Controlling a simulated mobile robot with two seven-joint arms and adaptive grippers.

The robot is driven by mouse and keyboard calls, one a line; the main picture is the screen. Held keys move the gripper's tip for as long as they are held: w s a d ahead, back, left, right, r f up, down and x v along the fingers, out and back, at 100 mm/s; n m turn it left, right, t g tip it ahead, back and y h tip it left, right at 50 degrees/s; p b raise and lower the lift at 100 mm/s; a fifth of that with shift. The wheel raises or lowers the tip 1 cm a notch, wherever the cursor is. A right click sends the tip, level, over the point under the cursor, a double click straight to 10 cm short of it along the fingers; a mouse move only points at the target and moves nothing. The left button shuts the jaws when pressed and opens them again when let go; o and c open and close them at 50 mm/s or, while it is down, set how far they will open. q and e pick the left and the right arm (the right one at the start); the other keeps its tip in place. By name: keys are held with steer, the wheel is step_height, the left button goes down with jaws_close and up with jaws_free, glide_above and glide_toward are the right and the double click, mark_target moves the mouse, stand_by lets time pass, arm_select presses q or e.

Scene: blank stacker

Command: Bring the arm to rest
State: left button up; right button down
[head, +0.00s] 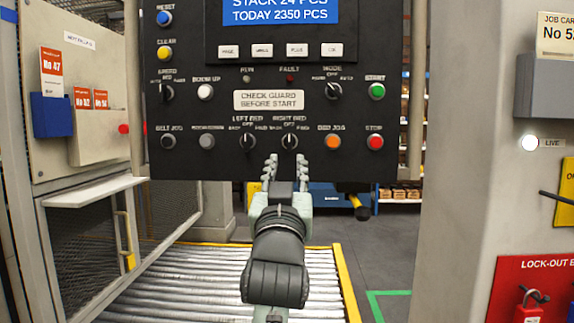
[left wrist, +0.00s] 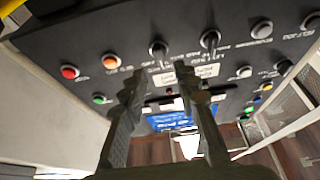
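My left gripper (head: 286,166) is in front of the lower edge of a black control panel (head: 220,160), its fingers pointing up. In the left wrist view, where the panel appears upside down, the left gripper (left wrist: 157,86) has its two fingers apart with nothing between them. The left bed selector knob (head: 248,141) and the right bed selector knob (head: 289,141) are just above the fingertips in the head view. I cannot tell whether the fingertips touch the panel. My right gripper is in neither view.
A roller conveyor (head: 200,285) with yellow edges lies below the panel. A mesh guard (head: 90,240) stands at left. A grey pillar (head: 465,200) with a red lock-out board (head: 510,275) stands at right.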

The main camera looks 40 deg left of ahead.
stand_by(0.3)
arm_select(q)
steer(key=w+d+f+m+g+h, duration=0.1)
steer(key=d+f+m+g+h, duration=0.2)
steer(key=f, duration=1.4)
steer(key=w+d+f+m+g+h, duration=0.1)
steer(key=w+f+m+g+h, duration=0.3)
steer(key=f, duration=1.3)
steer(key=s+d+f+m+g+h+p, duration=0.1)
steer(key=s+f+g, duration=0.8)
steer(key=s+f, duration=1.8)
step_height(320, 180, down, 3)
steer(key=d+h, duration=0.1)
steer(key=h, duration=0.1)
steer(key=shift+d+r+h+p, duration=0.2)
steer(key=shift+d+h+p, duration=0.1)
steer(key=shift+d, duration=0.05)
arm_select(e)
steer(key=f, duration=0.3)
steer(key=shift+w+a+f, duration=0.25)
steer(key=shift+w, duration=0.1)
